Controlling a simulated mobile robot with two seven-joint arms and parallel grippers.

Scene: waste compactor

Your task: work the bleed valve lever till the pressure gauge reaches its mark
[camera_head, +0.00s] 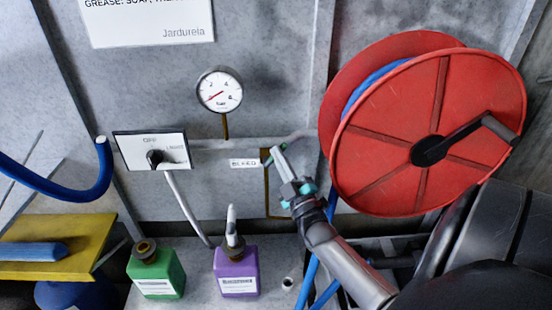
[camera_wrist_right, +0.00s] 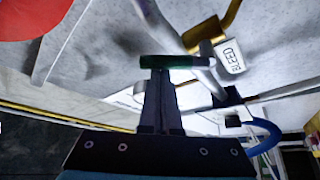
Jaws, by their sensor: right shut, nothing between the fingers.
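The bleed valve lever (camera_head: 266,157) is a small dark green handle on the pipe beside the white BLEED label (camera_head: 244,162). My right gripper (camera_head: 277,153) is shut and empty, its fingertips at the lever. In the right wrist view the closed fingertips (camera_wrist_right: 158,74) meet the middle of the green lever (camera_wrist_right: 172,61); I cannot tell if they touch or are just short of it. The round white pressure gauge (camera_head: 219,90) is on the wall above, with a red needle pointing to the lower left. Its mark is too small to make out. My left gripper is out of view.
A large red hose reel (camera_head: 440,125) stands close at the right of my right arm. A switch panel (camera_head: 152,150) is left of the label. A green bottle (camera_head: 156,272) and a purple bottle (camera_head: 236,271) stand below on a grey ledge.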

